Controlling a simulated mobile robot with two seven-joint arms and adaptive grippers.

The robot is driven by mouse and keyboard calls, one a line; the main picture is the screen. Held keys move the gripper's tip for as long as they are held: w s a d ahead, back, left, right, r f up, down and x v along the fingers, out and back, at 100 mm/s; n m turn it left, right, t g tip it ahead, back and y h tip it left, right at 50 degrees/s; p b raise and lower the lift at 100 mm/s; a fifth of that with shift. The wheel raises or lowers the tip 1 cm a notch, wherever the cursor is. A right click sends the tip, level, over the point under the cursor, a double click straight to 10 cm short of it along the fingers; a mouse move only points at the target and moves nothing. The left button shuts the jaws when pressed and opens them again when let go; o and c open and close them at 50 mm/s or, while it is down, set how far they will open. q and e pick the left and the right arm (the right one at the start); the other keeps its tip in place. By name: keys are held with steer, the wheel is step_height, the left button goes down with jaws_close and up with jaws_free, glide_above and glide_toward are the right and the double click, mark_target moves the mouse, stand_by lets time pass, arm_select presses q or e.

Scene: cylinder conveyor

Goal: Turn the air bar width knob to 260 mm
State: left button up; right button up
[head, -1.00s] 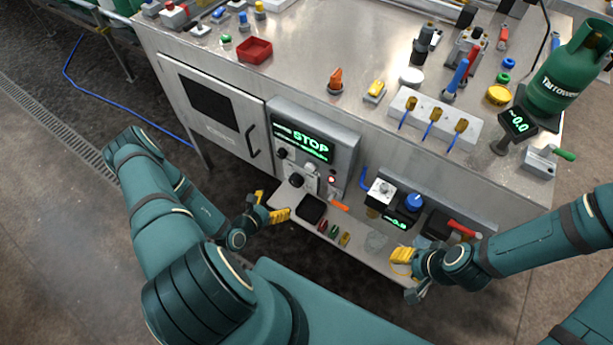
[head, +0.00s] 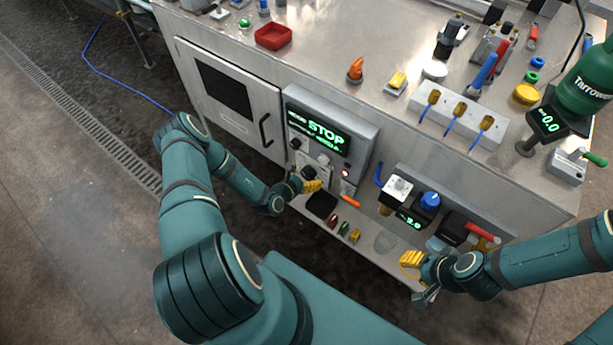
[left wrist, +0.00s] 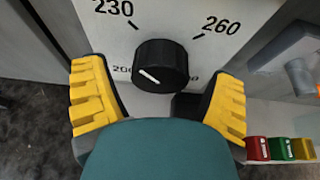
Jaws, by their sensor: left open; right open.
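The black round width knob (left wrist: 160,66) fills the middle of the left wrist view on a pale dial plate (left wrist: 185,24). Its white pointer mark lies at the lower left, towards the 200 label. The 230 label is upper left and the 260 label (left wrist: 221,27) upper right; the lower right label is partly hidden. My left gripper (left wrist: 158,98) is open, its yellow-padded fingers on either side of and below the knob. My right gripper (head: 418,276) is open and empty.
A grey control box with a green STOP display (head: 320,134) is above the knob. Red, green and yellow blocks (head: 344,229) lie on the shelf to the right. A blue knob (head: 430,200) and a red-handled valve (head: 483,233) are further right.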

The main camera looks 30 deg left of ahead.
arm_select(q)
steer(key=shift+w+f, duration=0.1)
steer(key=shift+w, duration=0.15)
steer(key=c, duration=1.2)
